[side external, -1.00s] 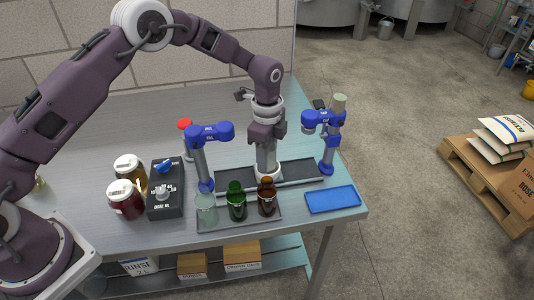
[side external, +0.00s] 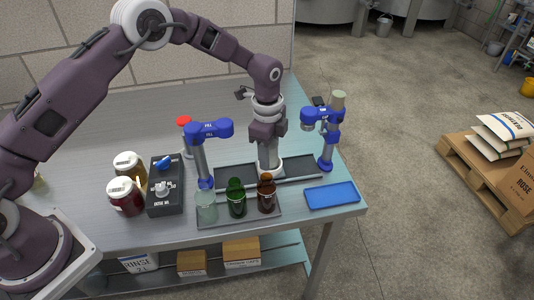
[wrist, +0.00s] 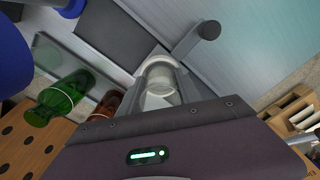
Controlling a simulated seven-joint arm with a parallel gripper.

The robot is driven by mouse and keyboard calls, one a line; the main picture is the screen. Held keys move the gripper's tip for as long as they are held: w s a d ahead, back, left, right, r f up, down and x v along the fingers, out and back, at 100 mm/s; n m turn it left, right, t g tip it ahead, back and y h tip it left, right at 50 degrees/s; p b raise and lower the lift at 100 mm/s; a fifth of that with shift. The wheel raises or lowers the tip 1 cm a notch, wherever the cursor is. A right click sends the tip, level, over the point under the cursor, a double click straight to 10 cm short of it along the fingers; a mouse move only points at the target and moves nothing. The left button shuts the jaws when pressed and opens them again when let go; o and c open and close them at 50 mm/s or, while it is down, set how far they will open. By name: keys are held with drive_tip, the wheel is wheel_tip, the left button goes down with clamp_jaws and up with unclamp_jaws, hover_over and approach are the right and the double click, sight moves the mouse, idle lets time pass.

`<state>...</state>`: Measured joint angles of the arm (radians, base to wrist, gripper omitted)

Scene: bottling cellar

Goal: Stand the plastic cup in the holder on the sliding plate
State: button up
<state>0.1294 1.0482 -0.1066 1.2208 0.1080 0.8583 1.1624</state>
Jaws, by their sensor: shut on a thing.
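My gripper (side external: 267,154) points down over the dark rail between the two blue-headed posts. It is shut on the clear plastic cup (wrist: 161,82), which shows between the fingers in the wrist view. The pale ring-shaped holder (wrist: 147,66) appears around or just behind the cup, and a lever with a dark knob (wrist: 207,31) reaches out beside it. In the side view the pale holder (side external: 274,165) is at the fingertips, and the fingers hide most of the cup there. I cannot tell whether the cup's base rests in the holder.
A green bottle (side external: 237,202), a brown bottle (side external: 267,198) and a clear glass (side external: 206,211) stand on a tray in front. Blue-headed posts flank my gripper, left (side external: 203,160) and right (side external: 327,145). A blue tray (side external: 332,196) lies at the right front.

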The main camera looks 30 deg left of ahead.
drive_tip(key=shift+s+a+f, duration=0.2)
drive_tip(key=shift+a+f, duration=0.1)
drive_tip(key=shift+f, duration=0.15)
drive_tip(key=shift+s+a+f, duration=0.2)
drive_tip(key=shift+a+f, duration=0.05)
drive_tip(key=shift+f, duration=0.2)
drive_tip(key=o, duration=1.2)
drive_tip(key=shift+c, duration=0.2)
drive_tip(key=o, duration=0.5)
drive_tip(key=shift+d, duration=0.25)
drive_tip(key=shift+c, duration=0.5)
drive_tip(key=shift+r, duration=0.5)
drive_tip(key=shift+c, duration=0.3)
drive_tip(key=shift+o, duration=1)
wheel_tip(320, 180, up, 2)
drive_tip(key=shift+w+d+r, duration=0.1)
drive_tip(key=shift+r, duration=1.55)
